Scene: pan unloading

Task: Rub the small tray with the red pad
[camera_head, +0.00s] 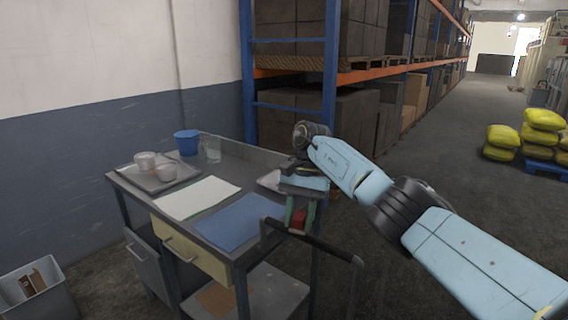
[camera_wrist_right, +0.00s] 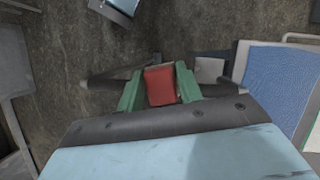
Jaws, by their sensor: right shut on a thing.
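My right gripper (camera_head: 299,212) is shut on the red pad (camera_head: 299,220), with its green fingers on either side. It is in the air beyond the right front edge of the cart, above the dark handle. In the right wrist view the red pad (camera_wrist_right: 160,86) sits between the green fingers, with floor behind it. A light grey tray (camera_head: 269,180) lies at the right end of the cart top, partly hidden by my right wrist; it may be the small tray. My left gripper is not in view.
Another grey tray (camera_head: 141,181) holds several pale cups at the left of the cart. A blue cup (camera_head: 187,142) and a clear beaker (camera_head: 211,150) stand behind. A white sheet (camera_head: 197,197) and blue mat (camera_head: 239,222) lie in front. A dark handle (camera_head: 325,248) juts out at right.

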